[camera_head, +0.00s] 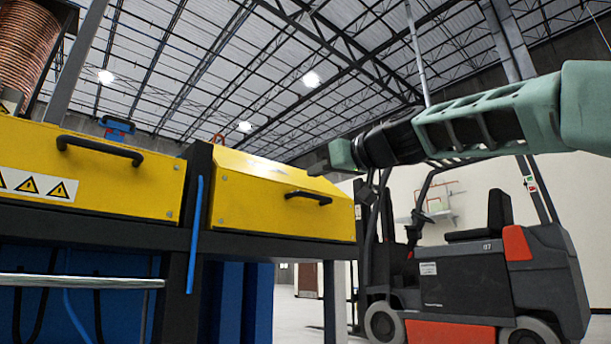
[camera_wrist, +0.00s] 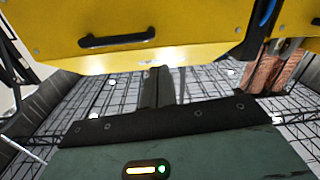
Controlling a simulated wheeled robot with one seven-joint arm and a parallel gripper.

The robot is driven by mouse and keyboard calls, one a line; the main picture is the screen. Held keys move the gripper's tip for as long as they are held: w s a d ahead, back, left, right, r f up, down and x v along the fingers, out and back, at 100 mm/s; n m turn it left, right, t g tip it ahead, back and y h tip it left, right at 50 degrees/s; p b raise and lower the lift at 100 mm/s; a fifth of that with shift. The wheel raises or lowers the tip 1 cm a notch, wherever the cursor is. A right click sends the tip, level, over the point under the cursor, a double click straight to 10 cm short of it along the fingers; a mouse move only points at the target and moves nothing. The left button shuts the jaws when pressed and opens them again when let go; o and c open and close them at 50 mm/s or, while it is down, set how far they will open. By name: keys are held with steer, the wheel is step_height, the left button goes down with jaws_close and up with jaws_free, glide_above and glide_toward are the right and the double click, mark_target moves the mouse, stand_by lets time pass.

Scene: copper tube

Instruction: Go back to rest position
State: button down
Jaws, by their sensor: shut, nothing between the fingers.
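My arm reaches in from the right in the head view, and my gripper (camera_head: 318,170) is at its left end, close to the upper right of the right yellow cover (camera_head: 262,205). In the wrist view the dark fingers of my gripper (camera_wrist: 158,72) are together with nothing between them. The black handle (camera_head: 308,198) of the right cover is left of and below the gripper's end. The wrist view is upside down and shows the same handle (camera_wrist: 118,39) apart from the fingers. I cannot tell the exact gap between fingers and cover.
A left yellow cover (camera_head: 95,170) with warning signs sits beside the right one on a dark frame (camera_head: 180,250). A copper coil (camera_head: 32,45) stands at upper left. A forklift (camera_head: 470,260) is parked beyond, below my arm. Open air lies above the covers.

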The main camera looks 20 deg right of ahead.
steer(key=shift+s+d+f, duration=0.25)
steer(key=shift+s+d, duration=0.1)
steer(key=shift+s, duration=0.3)
steer(key=shift+s+d+f, duration=0.2)
steer(key=shift+s+d, duration=0.1)
steer(key=shift+s, duration=0.35)
steer(key=s+a+f+g+p, duration=0.1)
steer(key=a+f+g+p, duration=0.55)
steer(key=a+f, duration=0.5)
steer(key=s+a+f+g+h+p, duration=0.1)
steer(key=s+a+f+g+p, duration=0.15)
steer(key=s+f, duration=0.4)
steer(key=s+a+f+g+h+p, duration=0.15)
steer(key=s+f+p, duration=0.25)
steer(key=f, duration=0.5)
steer(key=s+d+f+g+h+p, duration=0.25)
steer(key=s+f, duration=0.35)
steer(key=s, duration=0.3)
steer(key=s+d+f+g+h+p, duration=0.25)
steer(key=s+f+p, duration=0.2)
steer(key=s, duration=0.45)
step_height(320, 180, up, 36)
steer(key=s+d+p, duration=0.1)
steer(key=p, duration=3.6)
steer(key=shift+r+n+g, duration=0.25)
steer(key=shift+n+g, duration=0.1)
steer(key=shift+n, duration=0.05)
